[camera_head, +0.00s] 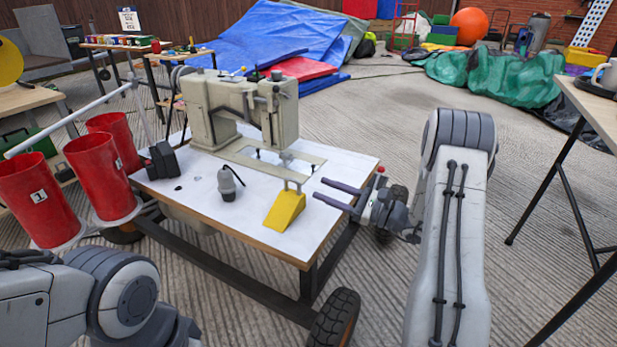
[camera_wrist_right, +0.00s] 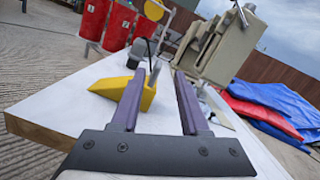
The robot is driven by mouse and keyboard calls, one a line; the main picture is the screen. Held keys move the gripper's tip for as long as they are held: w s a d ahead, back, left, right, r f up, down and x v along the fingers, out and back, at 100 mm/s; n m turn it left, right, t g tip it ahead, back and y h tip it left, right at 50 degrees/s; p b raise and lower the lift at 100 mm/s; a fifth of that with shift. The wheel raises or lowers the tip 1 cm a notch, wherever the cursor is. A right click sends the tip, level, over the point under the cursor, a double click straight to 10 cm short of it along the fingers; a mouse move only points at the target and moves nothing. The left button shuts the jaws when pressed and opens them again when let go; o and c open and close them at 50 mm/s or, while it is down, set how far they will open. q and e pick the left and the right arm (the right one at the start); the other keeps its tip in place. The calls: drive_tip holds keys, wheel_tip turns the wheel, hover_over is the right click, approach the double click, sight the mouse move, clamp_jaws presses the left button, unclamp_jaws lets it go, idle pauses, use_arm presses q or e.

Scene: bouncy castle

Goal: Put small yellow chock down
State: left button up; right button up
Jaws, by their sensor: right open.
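The small yellow chock (camera_head: 286,210) is a wedge standing on the white top of the sewing table (camera_head: 262,232), near its front right edge. It also shows in the right wrist view (camera_wrist_right: 110,89), to the left of my fingers and partly behind the left one. My right gripper (camera_head: 321,190) is open and empty, just right of the chock in the head view, with a gap between them. It also shows in the right wrist view (camera_wrist_right: 170,88). My left arm shows at the lower left of the head view, but its gripper is out of view.
A beige sewing machine (camera_head: 235,105) stands on the table behind the chock, with a small dark grey object (camera_head: 229,184) left of it. Red buckets (camera_head: 95,163) stand left of the table. A second table (camera_head: 592,105) is at the right. Ribbed floor lies open beyond.

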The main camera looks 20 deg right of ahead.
drive_tip(key=s+a+r+n+g, duration=0.1)
drive_tip(key=s+a+n+g, duration=0.6)
drive_tip(key=a, duration=0.5)
drive_tip(key=s+a+r+n+g, duration=0.1)
drive_tip(key=s+a+n+g, duration=0.5)
drive_tip(key=s+a+g, duration=0.4)
drive_tip(key=s+a+f+n+t+h, duration=0.1)
drive_tip(key=s+a+n+t+h, duration=0.1)
drive_tip(key=s+n+h, duration=0.9)
drive_tip(key=shift+s+a+n+h+p, duration=0.35)
drive_tip(key=shift+s+n, duration=1.8)
drive_tip(key=shift+n, duration=1.45)
